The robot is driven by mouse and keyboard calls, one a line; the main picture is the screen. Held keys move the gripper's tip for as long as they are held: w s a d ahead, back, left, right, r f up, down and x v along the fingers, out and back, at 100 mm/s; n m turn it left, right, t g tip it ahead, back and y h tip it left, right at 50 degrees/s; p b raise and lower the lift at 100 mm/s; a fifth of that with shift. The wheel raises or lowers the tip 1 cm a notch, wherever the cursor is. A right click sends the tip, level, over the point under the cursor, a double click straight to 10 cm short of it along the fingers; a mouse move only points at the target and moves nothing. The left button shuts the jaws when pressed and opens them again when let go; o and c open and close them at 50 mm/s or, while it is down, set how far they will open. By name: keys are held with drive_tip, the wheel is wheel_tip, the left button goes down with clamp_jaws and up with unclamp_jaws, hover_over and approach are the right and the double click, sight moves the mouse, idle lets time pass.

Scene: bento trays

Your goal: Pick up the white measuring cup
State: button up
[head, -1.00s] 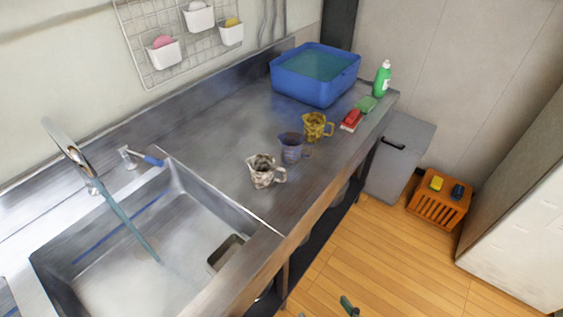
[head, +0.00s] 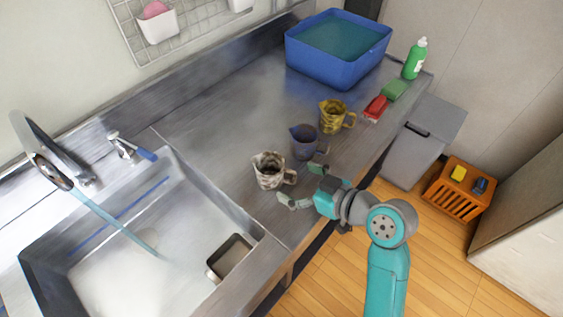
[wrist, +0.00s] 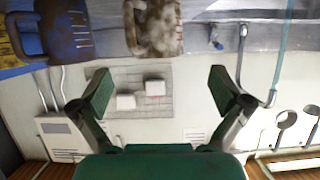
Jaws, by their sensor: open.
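The white measuring cup (head: 268,172) is stained with dark patches and stands upright on the metal counter beside the sink. Its handle points right, toward my gripper (head: 299,184). My gripper is open and empty at the counter's front edge, close to the handle, with one finger on either side of the handle in the head view. I cannot tell whether it touches. In the wrist view the white cup (wrist: 158,27) is at the top, beyond and between the open fingers (wrist: 158,92).
A blue cup (head: 303,143) stands just behind the white one, close to my far finger, with a yellow cup (head: 333,117) beyond. The sink (head: 105,245) lies to the left. A red sponge (head: 376,107), green sponge (head: 393,91), green bottle (head: 415,60) and blue basin (head: 335,75) are farther back.

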sight(261, 162)
drive_tip(key=x, duration=0.7)
drive_tip(key=r+x, duration=0.1)
drive_tip(key=x, duration=0.3)
drive_tip(key=shift+w, duration=0.3)
drive_tip(key=c, duration=1.2)
